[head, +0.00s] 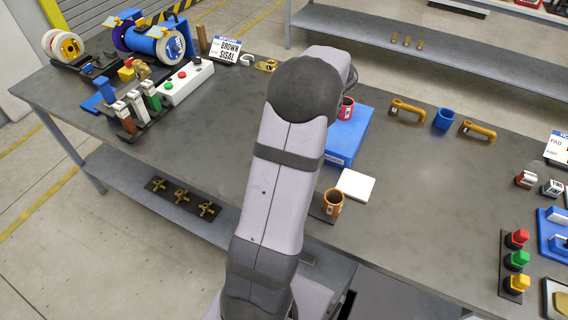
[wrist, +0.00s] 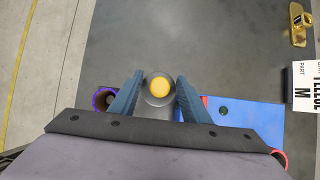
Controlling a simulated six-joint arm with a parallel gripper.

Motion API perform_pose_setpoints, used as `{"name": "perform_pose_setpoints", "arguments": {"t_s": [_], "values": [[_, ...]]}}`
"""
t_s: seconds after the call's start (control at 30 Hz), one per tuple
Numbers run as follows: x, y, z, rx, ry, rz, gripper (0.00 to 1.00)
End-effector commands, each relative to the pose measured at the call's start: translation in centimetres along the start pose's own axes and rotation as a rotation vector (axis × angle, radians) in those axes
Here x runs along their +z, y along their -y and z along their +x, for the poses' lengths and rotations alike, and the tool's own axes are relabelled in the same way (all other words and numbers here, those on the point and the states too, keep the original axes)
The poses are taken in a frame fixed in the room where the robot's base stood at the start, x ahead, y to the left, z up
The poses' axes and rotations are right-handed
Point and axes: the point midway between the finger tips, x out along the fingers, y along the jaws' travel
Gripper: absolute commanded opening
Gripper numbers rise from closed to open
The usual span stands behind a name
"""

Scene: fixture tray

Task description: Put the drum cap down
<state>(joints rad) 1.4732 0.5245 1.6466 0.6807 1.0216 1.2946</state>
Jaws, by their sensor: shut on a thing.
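The drum cap (wrist: 159,87), seen as a grey round piece with a yellow centre, sits between the two blue fingers of my gripper (wrist: 160,80) in the wrist view. The fingers are closed on its sides. Its underside is hidden, so I cannot tell whether it touches anything below. In the head view my arm hides the gripper and the cap.
A blue board (head: 346,142) with a red cup (head: 346,108) lies right of my arm. A white square (head: 356,185) and an orange mug (head: 333,202) stand nearer. A purple-rimmed round thing (wrist: 98,97) is left of the fingers. Dark bench top (wrist: 215,45) is clear ahead.

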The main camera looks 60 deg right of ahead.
Motion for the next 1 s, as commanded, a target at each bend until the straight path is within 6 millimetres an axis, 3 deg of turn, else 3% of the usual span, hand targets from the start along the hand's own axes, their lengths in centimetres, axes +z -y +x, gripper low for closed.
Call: {"name": "perform_pose_setpoints", "arguments": {"t_s": [0.23, 0.6, 1.0], "values": [[-0.3, -0.3, 0.6, 0.006, 0.001, -0.006, 0.21], [-3.0, -0.3, 4.8, 0.005, 0.001, -0.005, 0.21], [-4.2, -0.4, 6.6, 0.007, 0.000, -0.002, 0.21]]}}
